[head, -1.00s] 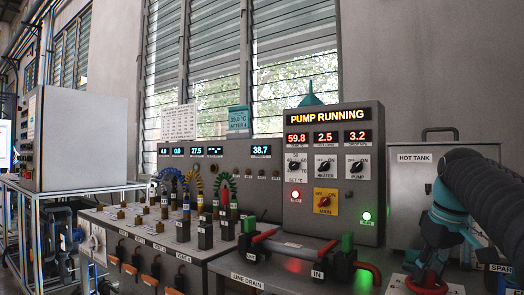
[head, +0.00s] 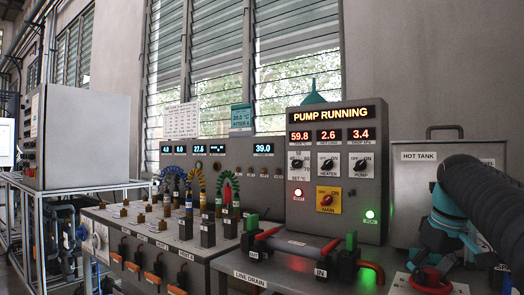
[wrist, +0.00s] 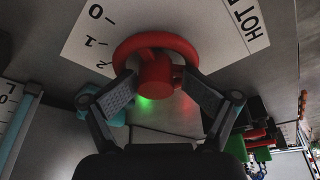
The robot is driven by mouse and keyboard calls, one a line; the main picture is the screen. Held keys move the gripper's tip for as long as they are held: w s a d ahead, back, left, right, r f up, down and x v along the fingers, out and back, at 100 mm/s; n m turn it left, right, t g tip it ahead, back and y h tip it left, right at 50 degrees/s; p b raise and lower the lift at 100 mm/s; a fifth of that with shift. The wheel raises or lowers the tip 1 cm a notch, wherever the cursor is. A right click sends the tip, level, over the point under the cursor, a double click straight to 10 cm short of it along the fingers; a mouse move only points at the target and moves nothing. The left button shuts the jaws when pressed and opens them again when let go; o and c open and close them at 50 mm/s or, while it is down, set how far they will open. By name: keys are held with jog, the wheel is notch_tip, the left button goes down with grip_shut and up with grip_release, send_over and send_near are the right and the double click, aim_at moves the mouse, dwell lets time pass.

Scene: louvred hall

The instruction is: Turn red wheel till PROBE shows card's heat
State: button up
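In the head view my gripper (head: 432,270) is over the wheel, partly hidden by the arm. The PROBE display (head: 263,148) reads 39.0. The teal card (head: 241,117) appears to read 39.0 °C, AFTER 4.
The pump panel (head: 335,170) shows PUMP RUNNING, 59.8, 2.6 and 3.4. The hot tank (head: 412,185) stands behind my arm.

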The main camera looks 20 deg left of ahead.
jog(key=shift+d+r, duration=0.1)
jog(key=shift+d, duration=0.15)
jog(key=shift+s+d+r, duration=0.1)
jog(key=shift+r, duration=0.4)
jog(key=shift+v, duration=3.05)
jog(key=shift+s, duration=0.1)
jog(key=s+d+r, duration=0.2)
jog(key=s+d, duration=0.1)
jog(key=s, duration=0.3)
jog(key=s+d+r, duration=0.2)
jog(key=s+d, duration=0.1)
jog(key=s, duration=0.2)
jog(key=shift+s+d+r, duration=0.25)
jog(key=shift+s+r, duration=0.1)
jog(key=shift+r, duration=0.05)
